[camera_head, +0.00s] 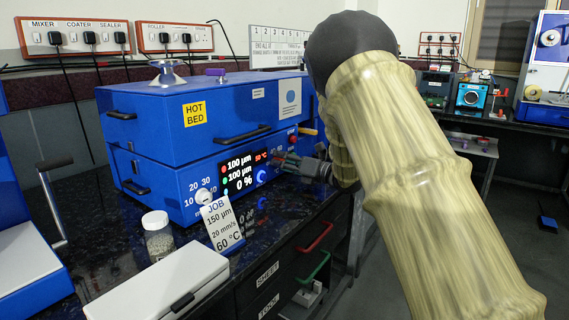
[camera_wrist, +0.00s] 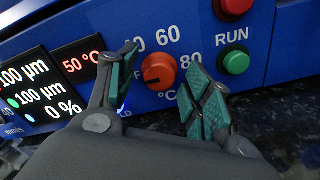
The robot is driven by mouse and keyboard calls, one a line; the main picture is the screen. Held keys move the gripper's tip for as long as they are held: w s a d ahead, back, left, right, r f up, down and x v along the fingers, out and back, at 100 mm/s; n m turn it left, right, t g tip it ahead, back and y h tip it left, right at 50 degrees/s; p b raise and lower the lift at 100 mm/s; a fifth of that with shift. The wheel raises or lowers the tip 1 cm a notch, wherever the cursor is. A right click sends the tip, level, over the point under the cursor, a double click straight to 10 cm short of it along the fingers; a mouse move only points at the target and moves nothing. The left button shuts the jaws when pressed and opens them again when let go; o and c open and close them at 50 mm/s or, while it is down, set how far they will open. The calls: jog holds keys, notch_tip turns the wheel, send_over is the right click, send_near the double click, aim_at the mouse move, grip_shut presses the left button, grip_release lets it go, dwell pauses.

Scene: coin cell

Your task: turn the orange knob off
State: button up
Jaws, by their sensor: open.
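The orange knob (camera_wrist: 158,71) is on the blue front panel of the hot-bed machine (camera_head: 215,120), amid a scale marked 40, 60, 80 and °C. A dark mark on the knob seems to point to the lower left. My gripper (camera_wrist: 163,62) is open, with one green-padded finger left of the knob and the other right of it. A gap shows on both sides, and I see no clear contact. In the head view my gripper (camera_head: 290,164) is at the panel's right end and largely hides the knob.
A green RUN button (camera_wrist: 235,62) and a red button (camera_wrist: 234,7) are close right of the knob. A lit display (camera_wrist: 82,62) reads 50 °C. A JOB card (camera_head: 222,225) and a lidded jar (camera_head: 158,240) stand on the dark bench before the machine.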

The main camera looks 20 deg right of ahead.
jog(key=v, duration=1.2)
jog(key=shift+d, duration=0.1)
